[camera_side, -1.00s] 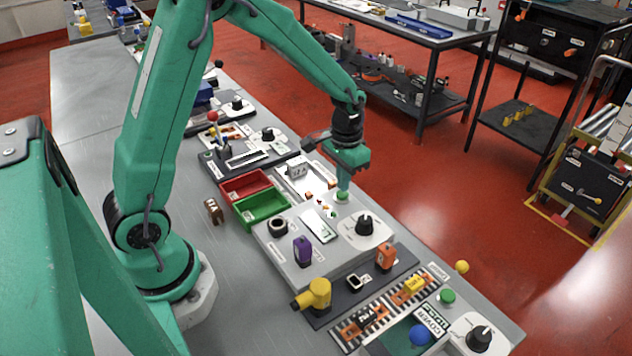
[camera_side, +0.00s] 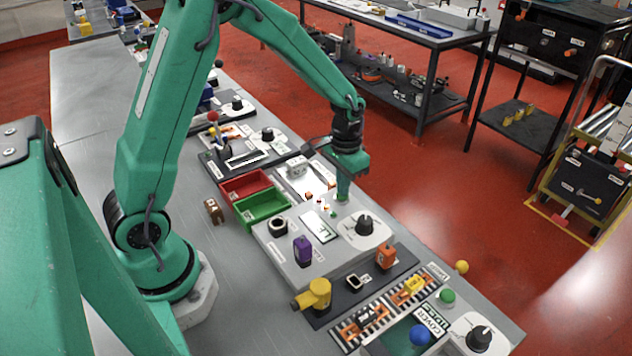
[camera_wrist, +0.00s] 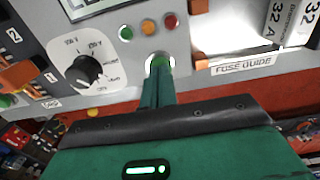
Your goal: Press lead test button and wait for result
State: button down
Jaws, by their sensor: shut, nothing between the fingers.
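The tester (camera_side: 290,262) is a grey panel with a green round button (camera_wrist: 158,61) at its far edge, in a pale ring. My gripper (camera_side: 343,192) is shut and empty, pointing down over this button. In the wrist view its green fingertips (camera_wrist: 158,72) overlap the button and hide most of it; they seem to touch it, but I cannot tell how far it is pressed. Green (camera_wrist: 125,32), yellow (camera_wrist: 147,27) and red (camera_wrist: 171,21) lamps sit beside it; I cannot tell whether any is lit. The display (camera_side: 318,227) is only partly readable.
A dial (camera_side: 365,225) stands beside the button. Red (camera_side: 246,184) and green (camera_side: 262,206) bins lie to the left. A purple block (camera_side: 302,251) and a yellow tool (camera_side: 316,295) stand nearer the camera. The fuse tray (camera_wrist: 230,45) is close to my fingers.

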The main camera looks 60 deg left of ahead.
jog(key=shift+f, duration=0.3)
jog(key=shift+r, duration=3.05)
jog(key=shift+s+r, duration=0.2)
jog(key=shift+r, duration=0.3)
jog(key=s+r+t, duration=0.2)
jog(key=s+r, duration=0.5)
jog(key=s, duration=0.2)
jog(key=s+d+r+t, duration=0.1)
jog(key=s+r+t, duration=0.2)
jog(key=s+r, duration=0.4)
jog(key=s, duration=0.3)
jog(key=shift+d+t, duration=0.25)
jog(key=shift+t, duration=0.05)
